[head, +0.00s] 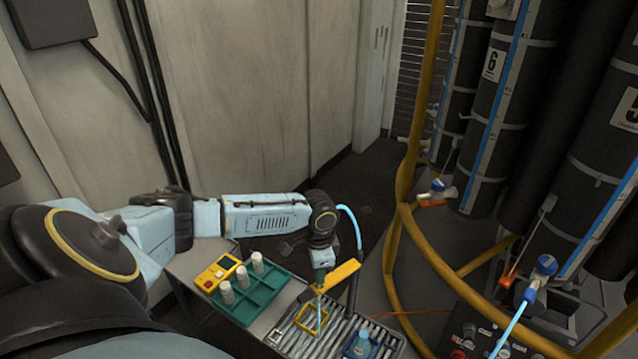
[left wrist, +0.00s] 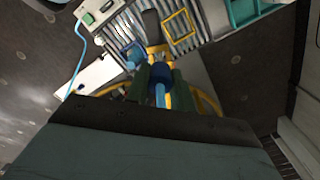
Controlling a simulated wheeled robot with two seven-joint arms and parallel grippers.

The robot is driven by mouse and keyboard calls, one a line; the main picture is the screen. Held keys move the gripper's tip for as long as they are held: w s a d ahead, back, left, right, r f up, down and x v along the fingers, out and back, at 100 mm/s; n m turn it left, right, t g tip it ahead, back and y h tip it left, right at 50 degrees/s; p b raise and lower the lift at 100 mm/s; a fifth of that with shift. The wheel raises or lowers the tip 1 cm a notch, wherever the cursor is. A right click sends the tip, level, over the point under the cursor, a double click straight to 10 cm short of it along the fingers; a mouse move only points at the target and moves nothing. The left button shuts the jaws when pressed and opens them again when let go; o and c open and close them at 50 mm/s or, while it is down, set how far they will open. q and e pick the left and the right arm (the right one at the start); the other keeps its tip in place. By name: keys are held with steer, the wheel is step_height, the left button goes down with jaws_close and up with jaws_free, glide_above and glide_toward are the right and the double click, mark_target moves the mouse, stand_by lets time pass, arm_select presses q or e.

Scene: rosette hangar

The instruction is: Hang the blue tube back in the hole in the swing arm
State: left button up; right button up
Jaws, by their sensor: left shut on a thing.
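My left gripper (head: 321,274) points down over the grated bench and is shut on the blue tube (head: 349,215). The tube arches out beside my wrist and drops behind the yellow swing arm (head: 341,275). In the left wrist view, the dark green fingers (left wrist: 160,80) close on a blue part of the tube (left wrist: 160,93). The swing arm (left wrist: 157,49) lies just beyond the fingertips in that view. A thin pale length shows below the gripper beside the swing arm. The hole is hidden, and I cannot tell whether the tube is in it. My right gripper is out of view.
A green tray (head: 262,310) with white cups stands left of the grate, near a yellow device (head: 216,273). A yellow square frame (head: 311,319) and a blue bottle (head: 359,345) are on the grate. Yellow rails (head: 398,240) and black cylinders (head: 500,105) stand to the right.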

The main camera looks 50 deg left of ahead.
arm_select(q)
steer(key=shift+f+b, duration=0.65)
steer(key=shift+f, duration=0.85)
steer(key=shift+f, duration=0.3)
steer(key=o, duration=1.6)
